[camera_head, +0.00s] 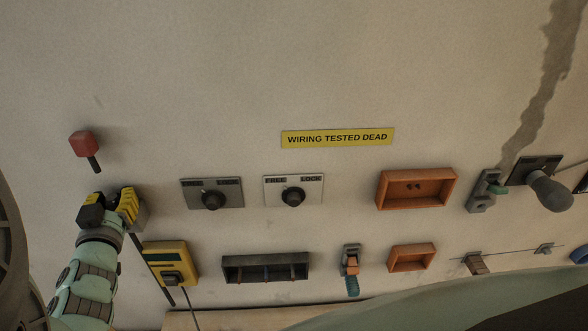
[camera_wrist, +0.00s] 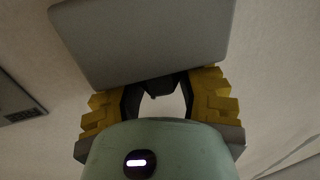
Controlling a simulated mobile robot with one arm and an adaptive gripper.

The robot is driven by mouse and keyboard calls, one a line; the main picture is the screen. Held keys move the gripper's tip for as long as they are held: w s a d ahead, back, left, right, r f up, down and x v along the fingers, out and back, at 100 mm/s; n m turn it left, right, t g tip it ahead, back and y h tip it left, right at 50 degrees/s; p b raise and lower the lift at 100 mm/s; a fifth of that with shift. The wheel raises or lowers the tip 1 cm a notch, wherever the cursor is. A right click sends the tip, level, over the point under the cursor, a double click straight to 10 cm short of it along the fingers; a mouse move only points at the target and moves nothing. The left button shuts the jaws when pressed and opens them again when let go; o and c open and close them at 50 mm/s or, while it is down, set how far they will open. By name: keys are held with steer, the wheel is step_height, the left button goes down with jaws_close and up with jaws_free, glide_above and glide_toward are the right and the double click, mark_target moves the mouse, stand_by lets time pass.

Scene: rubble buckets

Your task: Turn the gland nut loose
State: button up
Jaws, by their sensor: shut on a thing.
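My gripper (camera_head: 112,207) is at the left of the wall, its yellow and black fingers against a small grey box (camera_head: 141,216). In the wrist view my gripper (camera_wrist: 158,95) has one finger on each side of a dark part under the grey box (camera_wrist: 145,40). That dark part, which looks like the gland nut (camera_wrist: 154,85), is mostly hidden between the fingers. The fingers are shut on it. In the head view the fingers hide the nut. A dark cable (camera_head: 149,262) runs down from beside the gripper.
A red knob on a stem (camera_head: 84,145) is above my gripper. A yellow box (camera_head: 172,262) is close at lower right. Two FREE/LOCK knob plates (camera_head: 228,186) (camera_head: 310,183) and a dark slotted tray (camera_head: 265,268) are further right. The wall above is mostly bare.

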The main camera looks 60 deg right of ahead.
mark_target(112, 206)
steer(key=shift+n+t+y+b, duration=0.5)
steer(key=shift+y+b, duration=0.1)
steer(key=shift+b, duration=0.05)
steer(key=o, duration=1.2)
steer(key=shift+v, duration=3.85)
